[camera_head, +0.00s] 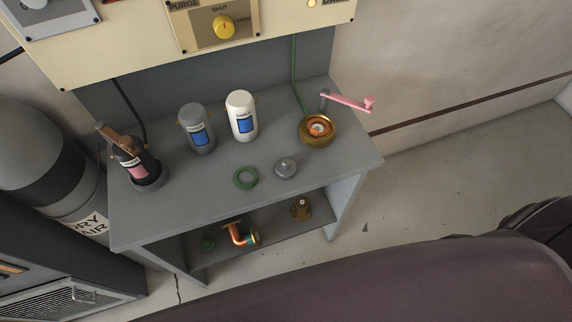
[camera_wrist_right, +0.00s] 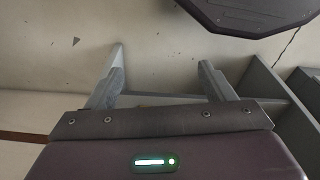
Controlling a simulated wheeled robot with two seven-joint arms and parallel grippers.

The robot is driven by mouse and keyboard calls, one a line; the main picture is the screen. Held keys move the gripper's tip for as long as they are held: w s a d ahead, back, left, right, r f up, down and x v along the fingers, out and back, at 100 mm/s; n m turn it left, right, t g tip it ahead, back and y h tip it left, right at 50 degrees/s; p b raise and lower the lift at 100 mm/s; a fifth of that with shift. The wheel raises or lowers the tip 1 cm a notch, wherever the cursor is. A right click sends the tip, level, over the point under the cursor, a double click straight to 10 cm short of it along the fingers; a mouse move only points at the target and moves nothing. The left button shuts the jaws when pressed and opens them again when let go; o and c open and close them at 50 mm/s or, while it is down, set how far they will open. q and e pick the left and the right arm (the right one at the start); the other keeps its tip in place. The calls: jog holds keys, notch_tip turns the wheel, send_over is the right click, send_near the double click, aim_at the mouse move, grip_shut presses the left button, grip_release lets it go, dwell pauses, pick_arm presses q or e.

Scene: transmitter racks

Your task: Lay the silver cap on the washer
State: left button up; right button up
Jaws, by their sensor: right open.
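The silver cap (camera_head: 286,168), a small grey disc with a knob on top, lies on the grey bench top near its front edge. The washer, a green ring (camera_head: 245,187), lies flat just left of the cap, apart from it, with nothing on it. My right gripper (camera_wrist_right: 162,75) shows only in the right wrist view. Its two fingers are spread apart and nothing is between them. The cap and washer do not show in that view. My left gripper is in neither view.
A grey canister (camera_head: 197,129) and a white canister (camera_head: 241,116) stand behind the washer. A brass fitting (camera_head: 318,139) with a pink-handled lever (camera_head: 346,102) is at the right. A black pump-like unit (camera_head: 128,158) stands left. The lower shelf (camera_head: 272,234) holds a copper elbow (camera_head: 238,236) and brass part (camera_head: 301,208).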

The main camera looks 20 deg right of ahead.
jog(key=w+a+r+t+p, duration=0.1)
jog(key=w+r, duration=0.5)
jog(key=r, duration=0.4)
jog(key=w+a+r+p, duration=0.1)
jog(key=w+r, duration=0.4)
jog(key=r, duration=0.4)
jog(key=w+a+r+t+p, duration=0.1)
jog(key=w+r, duration=0.1)
jog(key=r, duration=1)
jog(key=w+a+r+t+p, duration=0.1)
jog(key=w+r, duration=0.2)
jog(key=r, duration=0.8)
jog(key=w+a+r+n+t+y, duration=0.2)
jog(key=w+a+r+t+y, duration=0.3)
jog(key=a+r, duration=0.7)
jog(key=w+a+n+g+y, duration=0.1)
jog(key=w+a+n+g, duration=0.1)
jog(key=a, duration=0.7)
jog(key=m+g+h, duration=0.2)
jog(key=g+h, duration=0.4)
jog(key=g, duration=0.2)
send_over(286, 161)
notch_tip(286, 161, down, 10)
jog(key=shift+f, duration=0.25)
jog(key=shift+f+b, duration=0.95)
jog(key=shift+f, duration=2.8)
